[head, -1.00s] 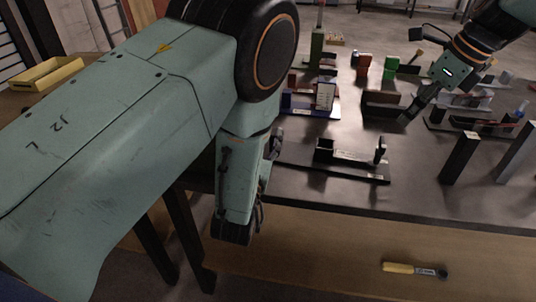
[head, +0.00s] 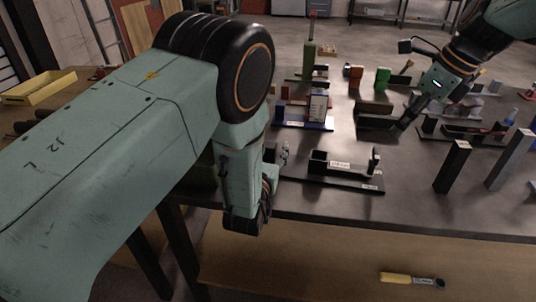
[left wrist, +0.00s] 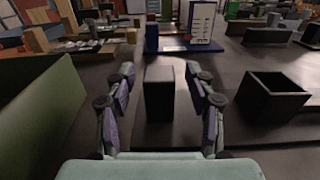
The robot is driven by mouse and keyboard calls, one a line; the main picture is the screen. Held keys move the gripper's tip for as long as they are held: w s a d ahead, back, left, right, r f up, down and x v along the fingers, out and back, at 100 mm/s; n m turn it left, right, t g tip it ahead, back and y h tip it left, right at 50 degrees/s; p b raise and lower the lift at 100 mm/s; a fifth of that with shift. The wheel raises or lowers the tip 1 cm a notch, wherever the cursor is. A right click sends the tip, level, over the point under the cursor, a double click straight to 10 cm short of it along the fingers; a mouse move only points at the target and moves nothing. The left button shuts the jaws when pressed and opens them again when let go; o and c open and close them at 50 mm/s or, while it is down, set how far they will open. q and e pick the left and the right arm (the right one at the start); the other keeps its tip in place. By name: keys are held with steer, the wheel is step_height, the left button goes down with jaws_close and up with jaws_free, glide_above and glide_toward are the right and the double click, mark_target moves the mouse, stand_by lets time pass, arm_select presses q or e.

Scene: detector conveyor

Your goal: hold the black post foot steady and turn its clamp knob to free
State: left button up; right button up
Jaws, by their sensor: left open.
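My left gripper (head: 262,205) hangs over the table's front edge, pointing down in the head view. In the left wrist view my left gripper (left wrist: 160,75) is open, with a dark upright block (left wrist: 159,95) showing between its fingers. I cannot tell if they touch. A black base with upright parts and white labels (head: 345,178) lies right of it; its open black box (left wrist: 273,97) shows in the wrist view. Which piece is the post foot is unclear, and no clamp knob can be made out. My right gripper (head: 406,120) is low beside a dark brown block (head: 375,108); its fingers are too small to judge.
Black (head: 452,167) and grey (head: 508,160) posts stand at the right. A blue-based fixture with a white card (head: 318,106) stands behind. A green wall (left wrist: 40,105) is close on the left in the wrist view. A yellow-handled tool (head: 408,279) lies on the lower shelf.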

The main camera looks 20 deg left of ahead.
arm_select(q)
jaws_close()
stand_by(0.7)
stand_by(0.3)
